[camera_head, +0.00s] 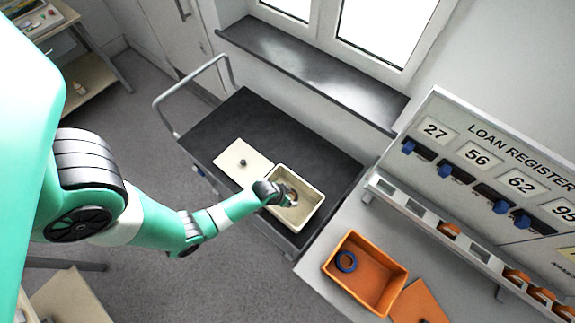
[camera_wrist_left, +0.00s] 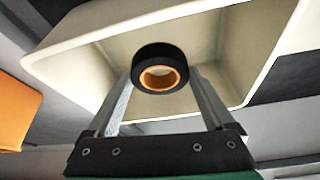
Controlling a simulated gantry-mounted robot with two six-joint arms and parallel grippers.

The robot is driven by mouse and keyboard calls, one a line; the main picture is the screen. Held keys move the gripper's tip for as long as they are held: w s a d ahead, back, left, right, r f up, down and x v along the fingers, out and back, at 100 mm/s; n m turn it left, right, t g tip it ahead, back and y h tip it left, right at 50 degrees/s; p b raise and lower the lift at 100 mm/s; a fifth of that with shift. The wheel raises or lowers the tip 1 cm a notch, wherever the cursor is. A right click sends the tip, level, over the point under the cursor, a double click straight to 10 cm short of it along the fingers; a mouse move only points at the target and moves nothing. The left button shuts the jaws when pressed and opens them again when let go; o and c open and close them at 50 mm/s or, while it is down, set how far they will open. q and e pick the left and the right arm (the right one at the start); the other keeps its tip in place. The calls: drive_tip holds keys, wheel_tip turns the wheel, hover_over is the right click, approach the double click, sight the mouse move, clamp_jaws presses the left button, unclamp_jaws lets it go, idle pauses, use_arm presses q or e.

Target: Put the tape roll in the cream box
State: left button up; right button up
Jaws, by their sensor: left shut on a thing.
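My left gripper (camera_head: 284,194) reaches over the cream box (camera_head: 312,218) on the dark cart. It also shows in the left wrist view (camera_wrist_left: 160,88), shut on the tape roll (camera_wrist_left: 159,52), a black ring with an orange core. The roll sits between the fingertips, with the box's inside behind it. In the head view the gripper partly covers the roll, and I cannot tell whether the roll touches the box floor. The box is open at the top. My right gripper is not in view.
A cream lid (camera_head: 230,155) with a dark knob lies left of the box on the cart (camera_head: 250,118). An orange box (camera_head: 380,283) holding a blue ring (camera_head: 346,262) stands on the bench at right. An orange lid (camera_head: 415,306) lies beside it. A numbered rack (camera_head: 480,130) stands behind.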

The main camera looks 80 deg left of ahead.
use_arm(q)
wheel_tip(320, 180, down, 2)
drive_tip(key=shift+f+b, duration=0.25)
drive_tip(key=shift+b, duration=0.2)
drive_tip(key=shift+f+b, duration=0.95)
drive_tip(key=shift+f, duration=0.75)
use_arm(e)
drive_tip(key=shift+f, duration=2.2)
use_arm(q)
drive_tip(key=shift+f, duration=0.2)
drive_tip(key=o, duration=1.1)
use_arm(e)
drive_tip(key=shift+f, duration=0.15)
use_arm(q)
drive_tip(key=shift+r, duration=0.1)
